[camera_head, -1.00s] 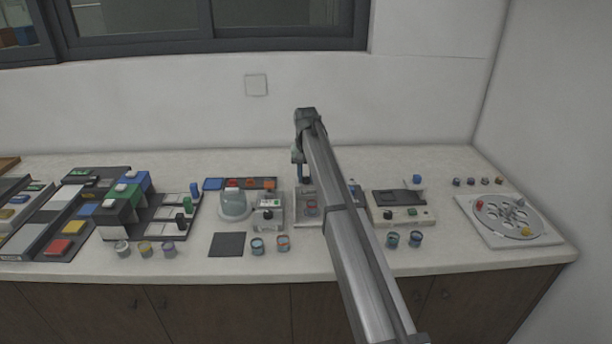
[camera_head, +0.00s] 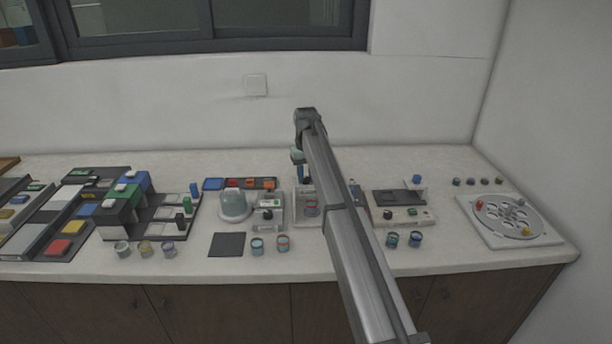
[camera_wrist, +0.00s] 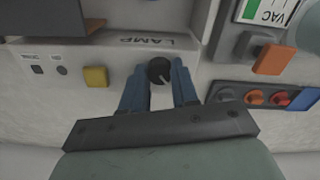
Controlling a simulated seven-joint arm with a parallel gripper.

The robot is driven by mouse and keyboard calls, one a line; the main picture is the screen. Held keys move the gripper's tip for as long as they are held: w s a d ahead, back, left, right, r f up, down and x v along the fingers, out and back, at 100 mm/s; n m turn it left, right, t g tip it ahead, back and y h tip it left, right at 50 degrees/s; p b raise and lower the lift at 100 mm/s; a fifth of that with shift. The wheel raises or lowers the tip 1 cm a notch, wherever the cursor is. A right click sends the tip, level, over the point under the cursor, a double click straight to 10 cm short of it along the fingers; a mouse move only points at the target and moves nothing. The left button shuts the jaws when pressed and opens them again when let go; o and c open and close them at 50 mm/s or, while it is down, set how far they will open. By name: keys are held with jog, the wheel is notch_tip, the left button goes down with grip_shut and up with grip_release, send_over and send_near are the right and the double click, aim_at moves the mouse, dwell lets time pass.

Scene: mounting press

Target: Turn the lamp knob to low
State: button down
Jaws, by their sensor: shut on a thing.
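The lamp knob (camera_wrist: 159,74) is a small round black knob with a pale pointer line, on a light panel marked LAMP, which reads upside down in the wrist view. The pointer line runs toward the bottom of that view, slightly right. My gripper (camera_wrist: 159,66) has its blue fingers on both sides of the knob and is shut on it. In the head view my gripper (camera_head: 303,176) points down at the back of a pale device (camera_head: 312,222) in the middle of the counter. The knob cannot be made out there.
A yellow button (camera_wrist: 96,77) sits beside the knob on the panel. A neighbouring unit marked VAC has an orange switch (camera_wrist: 272,59). A strip with a blue block (camera_wrist: 303,99) and orange and red pieces lies close by. My arm covers part of the counter.

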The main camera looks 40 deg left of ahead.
aim_at(306, 178)
jog(key=shift+w, duration=0.1)
jog(key=c, duration=0.8)
grip_release()
jog(key=shift+c, duration=0.2)
jog(key=shift+r, duration=0.1)
notch_tip(306, 178, up, 14)
